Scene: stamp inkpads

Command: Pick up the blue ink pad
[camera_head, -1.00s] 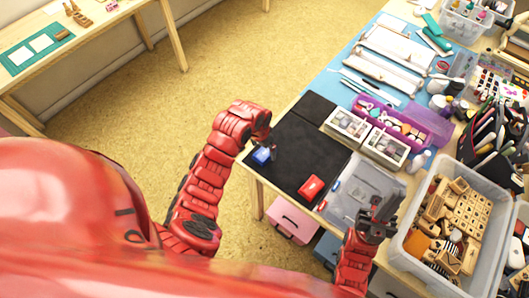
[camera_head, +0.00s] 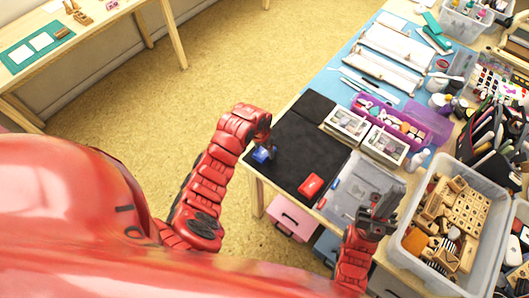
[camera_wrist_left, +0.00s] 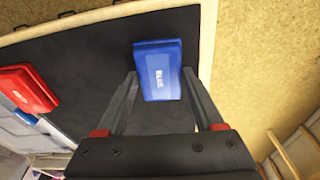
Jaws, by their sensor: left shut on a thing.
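The blue ink pad (camera_head: 262,155) is at the left edge of the black mat (camera_head: 309,147) in the head view. In the left wrist view the blue ink pad (camera_wrist_left: 159,68) carries a white label and sits between the fingertips. My left gripper (camera_wrist_left: 160,84) is shut on it, one finger on each side; in the head view my left gripper (camera_head: 268,147) partly hides the pad. I cannot tell if the pad touches the mat. My right gripper (camera_head: 382,208) is apart from it, over the front of the table near a clear box; its opening is unclear.
A red ink pad (camera_head: 311,185) lies on the mat; it also shows in the left wrist view (camera_wrist_left: 29,88). A clear plastic box (camera_head: 358,188) and a bin of wooden stamps (camera_head: 412,250) stand to the right. White compartment boxes (camera_head: 385,146) lie behind.

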